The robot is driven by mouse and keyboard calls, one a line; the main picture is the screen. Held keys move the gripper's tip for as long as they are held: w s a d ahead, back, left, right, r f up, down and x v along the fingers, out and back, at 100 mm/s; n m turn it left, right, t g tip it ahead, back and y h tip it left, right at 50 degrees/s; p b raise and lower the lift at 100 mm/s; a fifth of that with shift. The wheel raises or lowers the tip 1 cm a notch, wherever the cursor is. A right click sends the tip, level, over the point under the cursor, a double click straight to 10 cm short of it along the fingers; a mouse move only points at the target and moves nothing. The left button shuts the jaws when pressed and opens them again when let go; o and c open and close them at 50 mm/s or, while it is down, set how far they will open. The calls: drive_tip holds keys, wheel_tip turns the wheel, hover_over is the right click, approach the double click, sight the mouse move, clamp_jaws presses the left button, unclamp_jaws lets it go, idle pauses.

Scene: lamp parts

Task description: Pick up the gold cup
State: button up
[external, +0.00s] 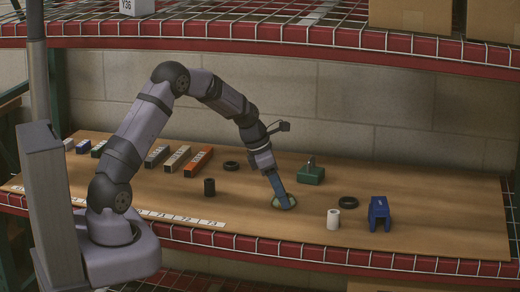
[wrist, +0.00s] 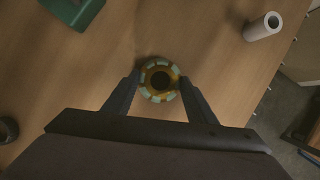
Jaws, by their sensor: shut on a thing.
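The gold cup (wrist: 159,80) shows in the wrist view as a round gold piece with pale green patches around its rim and a dark centre. My gripper (wrist: 158,88) has one finger on each side of it and is shut on it. In the external view my gripper (external: 281,199) points down at the board, with the cup (external: 284,202) low at its fingertips. Whether the cup touches the board I cannot tell.
A white cylinder (external: 333,219), a blue bracket (external: 379,213) and a black ring (external: 348,202) are to the right. A green block (external: 311,173) lies behind, a black cylinder (external: 209,187) to the left. Several coloured bars (external: 198,161) lie farther left. A wire shelf (external: 300,37) hangs above.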

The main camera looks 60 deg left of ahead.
drive_tip(key=shift+r, duration=0.15)
drive_tip(key=shift+r, duration=0.55)
wheel_tip(320, 180, up, 2)
drive_tip(key=s+a, duration=0.2)
drive_tip(key=s, duration=0.3)
drive_tip(key=s+a+b, duration=0.1)
drive_tip(key=s+a, duration=0.1)
drive_tip(key=s, duration=0.4)
drive_tip(key=s+a, duration=0.2)
drive_tip(key=s, duration=0.3)
drive_tip(key=shift+s+a, duration=0.3)
drive_tip(key=shift+a, duration=0.1)
drive_tip(key=shift+b, duration=0.3)
